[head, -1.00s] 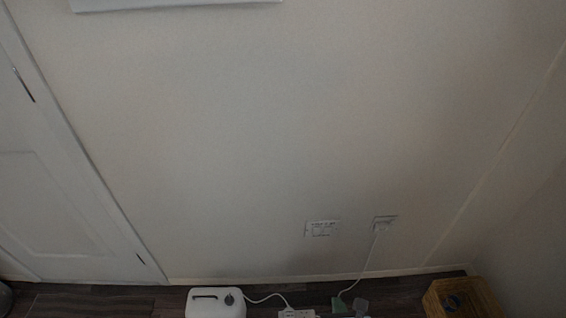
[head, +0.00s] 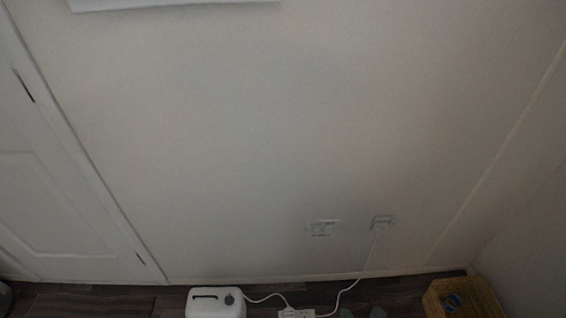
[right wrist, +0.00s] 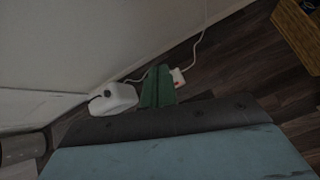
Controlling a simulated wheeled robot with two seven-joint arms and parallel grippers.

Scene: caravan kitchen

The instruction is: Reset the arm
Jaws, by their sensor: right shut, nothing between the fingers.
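My right gripper (head: 347,313) barely shows at the bottom edge of the head view, as a small dark greenish tip in front of the floor. In the right wrist view its green fingers (right wrist: 158,88) are together and hold nothing. They point toward the floor near the wall. The rest of my right arm is below the head view. My left gripper is in neither view.
A white canister (head: 215,302) stands by the wall. A white power strip (head: 297,313) lies beside it, with a cord up to a wall socket (head: 382,223). A wicker basket (head: 462,297) is at right. A white door (head: 55,205) is at left.

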